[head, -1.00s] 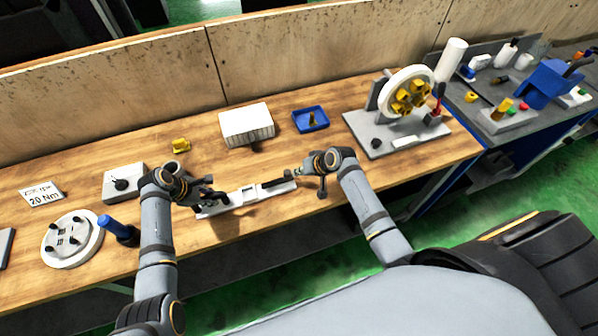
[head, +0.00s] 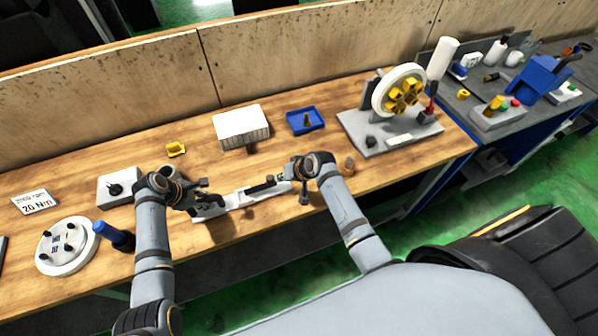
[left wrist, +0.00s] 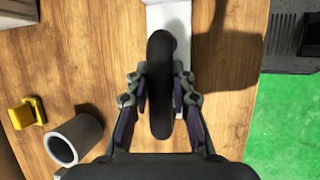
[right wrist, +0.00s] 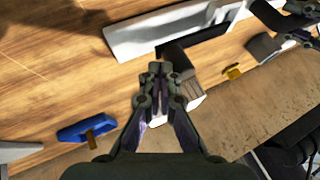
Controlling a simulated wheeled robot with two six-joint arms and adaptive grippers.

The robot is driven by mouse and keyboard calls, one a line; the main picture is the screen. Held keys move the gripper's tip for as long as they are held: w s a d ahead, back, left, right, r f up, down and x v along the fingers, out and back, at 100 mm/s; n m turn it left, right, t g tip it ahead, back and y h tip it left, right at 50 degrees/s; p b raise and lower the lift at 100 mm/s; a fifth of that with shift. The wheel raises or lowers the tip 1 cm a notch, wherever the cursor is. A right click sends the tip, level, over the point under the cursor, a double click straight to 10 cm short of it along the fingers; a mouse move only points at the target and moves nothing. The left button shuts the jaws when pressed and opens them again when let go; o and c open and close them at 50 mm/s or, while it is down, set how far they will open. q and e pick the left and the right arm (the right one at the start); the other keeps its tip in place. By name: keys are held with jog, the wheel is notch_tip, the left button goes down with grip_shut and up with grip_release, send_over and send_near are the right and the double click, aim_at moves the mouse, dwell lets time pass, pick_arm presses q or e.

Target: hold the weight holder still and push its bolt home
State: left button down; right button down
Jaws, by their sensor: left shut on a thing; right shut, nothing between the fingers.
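The weight holder is a long pale bar (head: 240,201) with black parts, lying near the table's front edge; it also shows in the right wrist view (right wrist: 165,34). My left gripper (head: 203,198) is shut on the black rounded end (left wrist: 160,85) of the holder, a finger on each side of it. A black rod (head: 262,187), which looks like the bolt, lies along the bar's right half. My right gripper (head: 281,181) is shut and empty, its tips at or near the rod's right end. Whether they touch, and how deep the bolt sits, I cannot tell.
Behind the bar are a white box (head: 240,128), a blue tray (head: 305,121) and a yellow part (head: 176,149). A wheel stand (head: 390,132) is at the right. A small brown cylinder (head: 348,166) stands beside my right arm. A blue-handled tool (head: 113,235) is at the left.

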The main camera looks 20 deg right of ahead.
jog(key=d, duration=0.1)
jog(key=s+d, duration=0.1)
jog(key=d, duration=0.1)
jog(key=shift+d, duration=0.3)
jog(key=v, duration=1)
jog(key=shift+a, duration=0.15)
pick_arm(q)
jog(key=c, duration=1.1)
grip_release()
pick_arm(e)
jog(key=shift+w, duration=0.1)
pick_arm(q)
jog(key=v, duration=1.2)
jog(key=shift+d, duration=0.1)
